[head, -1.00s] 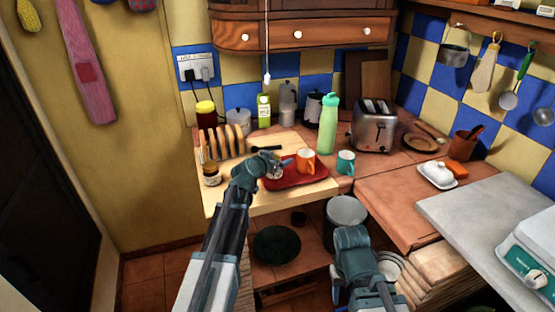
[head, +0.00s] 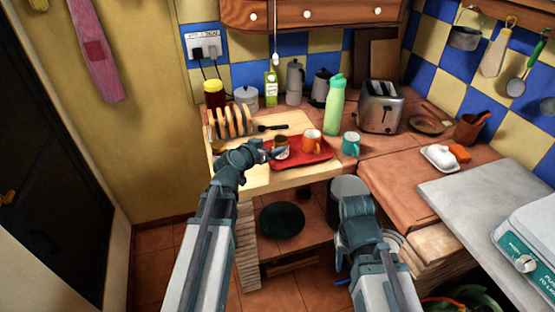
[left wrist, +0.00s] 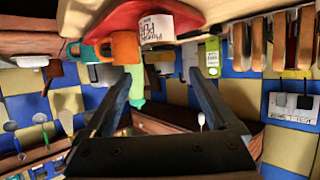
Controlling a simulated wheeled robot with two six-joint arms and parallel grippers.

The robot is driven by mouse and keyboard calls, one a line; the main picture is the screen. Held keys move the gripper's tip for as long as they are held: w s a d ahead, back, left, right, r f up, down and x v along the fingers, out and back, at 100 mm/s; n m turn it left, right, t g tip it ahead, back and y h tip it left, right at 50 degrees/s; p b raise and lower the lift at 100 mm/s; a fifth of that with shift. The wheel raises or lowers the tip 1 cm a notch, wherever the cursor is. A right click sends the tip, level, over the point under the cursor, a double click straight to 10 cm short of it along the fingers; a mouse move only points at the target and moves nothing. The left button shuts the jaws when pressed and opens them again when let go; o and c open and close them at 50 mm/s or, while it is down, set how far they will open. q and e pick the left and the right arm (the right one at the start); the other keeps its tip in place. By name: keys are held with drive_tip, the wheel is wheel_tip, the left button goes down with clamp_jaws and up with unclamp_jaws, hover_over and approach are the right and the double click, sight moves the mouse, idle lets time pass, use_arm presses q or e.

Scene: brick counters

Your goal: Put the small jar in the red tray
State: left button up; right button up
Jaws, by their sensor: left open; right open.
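A small brown jar (head: 281,148) stands upright at the left end of the red tray (head: 314,156), left of the orange mug (head: 313,140). In the left wrist view, which is upside down, the jar (left wrist: 155,28) shows a white label with dark print against the red tray (left wrist: 110,20). My left gripper (head: 270,151) is open beside the jar on its left; in the left wrist view its spread fingers (left wrist: 160,92) hold nothing. My right gripper (head: 354,203) is open, in front of the counter and low; its fingertips are hard to see.
The tray lies on a wooden board (head: 262,180) with a toast rack (head: 232,121). A teal mug (head: 351,144) and a green bottle (head: 335,104) stand right of the tray. A toaster (head: 380,106) is at the back right. The grey slab (head: 480,192) has bare room.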

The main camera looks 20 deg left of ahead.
use_arm(q)
drive_tip(key=s+d+f+m+g+h, duration=0.1)
drive_tip(key=s+d+f+g, duration=0.35)
drive_tip(key=d, duration=0.35)
drive_tip(key=s+d+f+m+g+h, duration=0.1)
drive_tip(key=s+d+f+m+g, duration=0.15)
drive_tip(key=s+d+f, duration=0.45)
drive_tip(key=s+d+f+n+g+y, duration=0.2)
drive_tip(key=s+g+y, duration=0.4)
drive_tip(key=s, duration=0.8)
drive_tip(key=shift+s+d+g, duration=0.3)
drive_tip(key=shift+d+g, duration=0.1)
drive_tip(key=shift+d, duration=0.3)
wheel_tip(320, 180, up, 4)
drive_tip(key=p, duration=0.4)
